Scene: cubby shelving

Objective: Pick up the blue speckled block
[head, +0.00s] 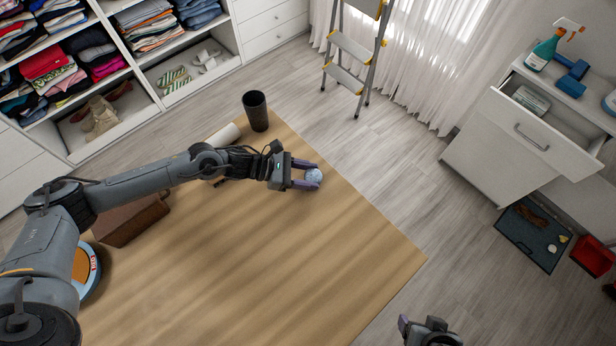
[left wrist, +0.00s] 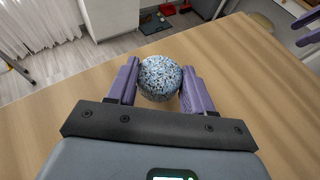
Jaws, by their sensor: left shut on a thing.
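The blue speckled block (head: 314,176) is rounded, pale blue with dark flecks. In the head view it is near the far right edge of the wooden table (head: 250,260). My left gripper (head: 306,175) is shut on it, with a purple finger on either side. In the left wrist view the block (left wrist: 160,78) sits between the two fingers (left wrist: 158,88). I cannot tell whether it touches the tabletop. My right gripper (head: 424,328) is at the bottom of the head view, beyond the table's right edge, and its jaw opening is unclear.
A black cup (head: 256,111) stands at the table's far corner, with a white roll (head: 222,137) near it. A brown box (head: 130,220) lies under my left arm. A stepladder (head: 352,50) and a drawer cabinet (head: 500,140) stand beyond. The table's middle and front are clear.

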